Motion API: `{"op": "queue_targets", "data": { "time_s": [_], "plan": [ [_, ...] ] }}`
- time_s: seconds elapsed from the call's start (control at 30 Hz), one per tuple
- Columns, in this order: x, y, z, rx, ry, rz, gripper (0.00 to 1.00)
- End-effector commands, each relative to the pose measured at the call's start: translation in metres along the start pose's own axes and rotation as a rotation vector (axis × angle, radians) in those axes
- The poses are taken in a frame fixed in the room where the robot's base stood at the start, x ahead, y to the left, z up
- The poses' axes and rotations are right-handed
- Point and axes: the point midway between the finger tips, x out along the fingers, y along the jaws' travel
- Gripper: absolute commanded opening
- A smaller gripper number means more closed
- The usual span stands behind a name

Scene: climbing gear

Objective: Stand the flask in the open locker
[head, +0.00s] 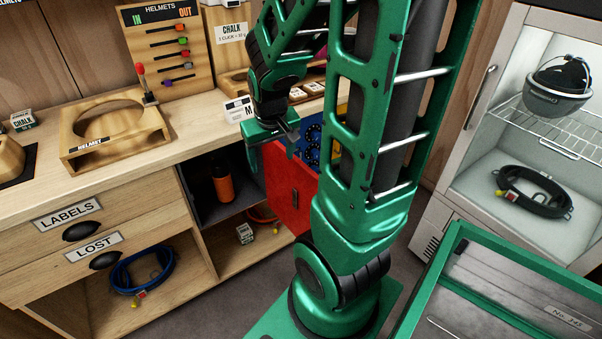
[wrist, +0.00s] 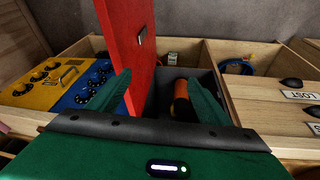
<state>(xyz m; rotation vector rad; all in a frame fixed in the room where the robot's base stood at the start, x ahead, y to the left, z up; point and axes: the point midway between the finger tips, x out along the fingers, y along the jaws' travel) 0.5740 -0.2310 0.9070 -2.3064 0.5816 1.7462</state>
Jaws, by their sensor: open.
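In the wrist view the flask (wrist: 181,98) shows partly behind the right finger. The locker's red door (head: 287,186) is swung open and sticks out from the counter front. My gripper (head: 272,152) is open and holds nothing, up by the top of the door. In the wrist view the red door (wrist: 132,45) shows close to the left finger of my gripper (wrist: 160,80); I cannot tell whether they touch.
A blue coiled strap (head: 142,270) lies in the left one. A blue and yellow panel (wrist: 65,82) is beyond the door. A lit cabinet (head: 480,150) and a green-framed tray (head: 455,255) are at right.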

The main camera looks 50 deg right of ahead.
Motion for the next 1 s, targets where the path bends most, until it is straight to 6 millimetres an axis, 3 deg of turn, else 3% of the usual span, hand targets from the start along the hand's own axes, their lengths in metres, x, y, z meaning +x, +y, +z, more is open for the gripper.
{"op": "queue_targets", "data": {
  "time_s": [0.2,0.43,0.6,0.9,0.93,1.0],
  "plan": [
    [-0.062,0.013,0.069,0.076,-0.149,-0.025,0.72],
    [-0.102,0.017,0.126,0.126,-0.274,-0.061,0.72],
    [-0.111,0.018,0.14,0.136,-0.306,-0.071,0.72],
    [-0.111,0.018,0.14,0.136,-0.308,-0.071,0.72],
    [-0.111,0.018,0.14,0.136,-0.308,-0.071,0.69],
    [-0.111,0.018,0.14,0.136,-0.308,-0.071,0.53]
  ]
}}
